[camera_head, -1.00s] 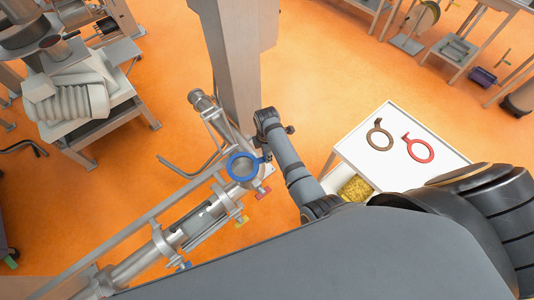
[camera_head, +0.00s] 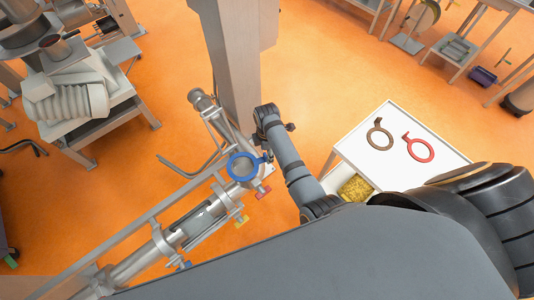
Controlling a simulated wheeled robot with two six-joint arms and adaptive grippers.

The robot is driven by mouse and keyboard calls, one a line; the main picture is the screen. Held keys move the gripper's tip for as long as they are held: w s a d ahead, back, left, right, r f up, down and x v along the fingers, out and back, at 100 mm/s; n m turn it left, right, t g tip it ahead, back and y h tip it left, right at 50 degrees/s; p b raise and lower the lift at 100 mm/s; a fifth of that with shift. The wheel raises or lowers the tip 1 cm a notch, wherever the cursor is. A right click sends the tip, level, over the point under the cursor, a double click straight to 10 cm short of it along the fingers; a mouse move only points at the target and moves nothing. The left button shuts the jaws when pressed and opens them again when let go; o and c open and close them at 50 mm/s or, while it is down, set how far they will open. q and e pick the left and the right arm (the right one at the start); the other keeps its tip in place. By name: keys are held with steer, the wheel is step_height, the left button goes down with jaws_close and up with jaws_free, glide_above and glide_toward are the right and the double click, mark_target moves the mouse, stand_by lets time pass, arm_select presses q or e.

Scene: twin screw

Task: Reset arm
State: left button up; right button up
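My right arm (camera_head: 292,170) comes in from the lower right and reaches up to its wrist in the middle of the view. Its gripper is mostly hidden under the wrist, close to the handle of a blue ring (camera_head: 231,173). I cannot tell whether its fingers are open, or whether they touch the ring. The blue ring sits at the upper end of the steel twin-screw machine (camera_head: 198,222). My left gripper is not in view.
A white table (camera_head: 374,163) on the right bears a brown ring (camera_head: 371,136) and a red ring (camera_head: 413,154) with handles. A steel column (camera_head: 233,65) stands just behind the wrist. Orange floor (camera_head: 325,75) is open between column and back-right shelves.

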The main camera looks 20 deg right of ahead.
step_height(320, 180, up, 6)
steer(key=shift+f, duration=0.1)
steer(key=s+d+f+m+b, duration=0.25)
steer(key=s+f, duration=0.25)
steer(key=f, duration=0.6)
steer(key=s+d+f+m+b, duration=0.15)
steer(key=s+f+m, duration=0.3)
steer(key=f, duration=0.55)
steer(key=s+d+f+m+b, duration=0.1)
steer(key=s+f+m+b, duration=0.3)
steer(key=f, duration=0.7)
steer(key=s+d+f+m+b, duration=0.1)
steer(key=s+f, duration=0.3)
steer(key=s, duration=0.4)
steer(key=s+d+f+m+b, duration=0.1)
steer(key=s+d+f+m, duration=0.2)
steer(key=s+f, duration=0.2)
steer(key=s+d+f+m+t+b, duration=0.1)
steer(key=s+f, duration=0.4)
steer(key=s, duration=0.5)
steer(key=shift+s+d+f+m+h, duration=0.25)
steer(key=shift+s+d+m+h, duration=0.15)
steer(key=shift+d+m, duration=0.6)
